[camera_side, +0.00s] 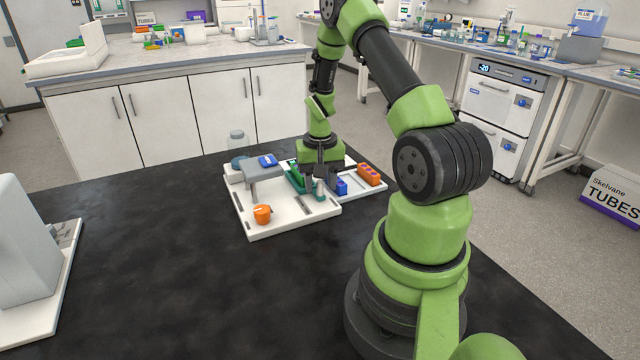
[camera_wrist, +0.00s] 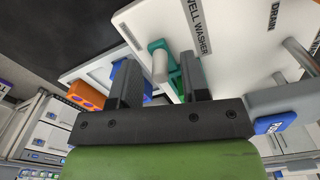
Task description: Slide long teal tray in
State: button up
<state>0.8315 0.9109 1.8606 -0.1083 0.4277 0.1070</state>
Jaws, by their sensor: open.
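The long teal tray (camera_side: 296,176) lies on the white washer board (camera_side: 262,228), partly hidden behind my gripper. In the wrist view the teal tray (camera_wrist: 191,73) shows behind my right-hand finger. A pale upright post (camera_wrist: 160,66) with a teal base stands at its end. My gripper (camera_side: 320,186) points down over the board's right side, open. In the wrist view my gripper (camera_wrist: 158,78) has one finger on each side of the post, with gaps visible; I cannot tell whether either finger touches it.
A grey raised housing (camera_side: 262,171) with a blue button (camera_side: 268,160) stands on the board. To the right, another white base holds an orange block (camera_side: 369,175) and a blue block (camera_side: 342,187). The black table in front is clear.

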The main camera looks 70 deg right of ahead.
jog(key=shift+f, duration=0.45)
grip_shut()
jog(key=w+a, duration=0.5)
jog(key=shift+w+a, duration=0.4)
grip_release()
jog(key=shift+r, duration=0.1)
notch_tip(320, 180, up, 10)
